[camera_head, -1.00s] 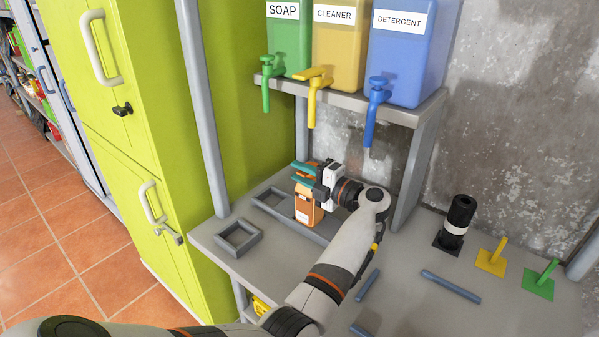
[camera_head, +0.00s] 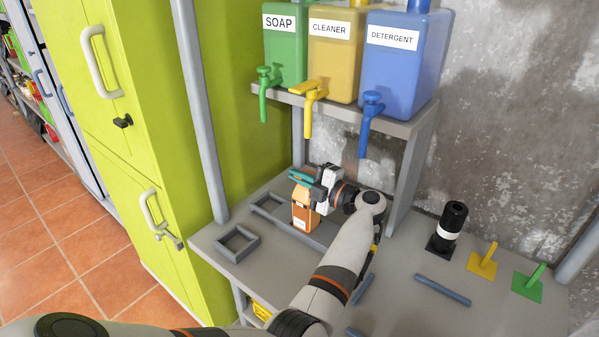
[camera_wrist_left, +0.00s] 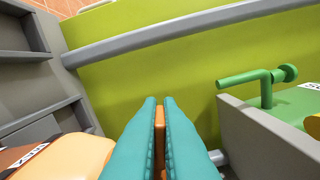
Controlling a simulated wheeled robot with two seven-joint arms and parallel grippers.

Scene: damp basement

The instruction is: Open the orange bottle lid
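The orange bottle (camera_head: 304,215) stands upright on the grey table, with a white label on its front. It also shows at the lower left of the left wrist view (camera_wrist_left: 66,158). My left gripper (camera_head: 300,175) is at the top of the bottle, its teal fingers pointing left. In the left wrist view its fingers (camera_wrist_left: 160,102) are close together on a narrow orange piece, which looks like the bottle's lid (camera_wrist_left: 160,128). The fingers hide most of the lid, and I cannot tell whether it is still joined to the bottle. My right gripper is not in view.
A shelf (camera_head: 405,127) behind holds green, yellow and blue dispensers with taps. A small grey square frame (camera_head: 237,243) lies left of the bottle. A black cylinder (camera_head: 452,222) and yellow and green posts stand right. A green cabinet (camera_head: 165,120) borders the left.

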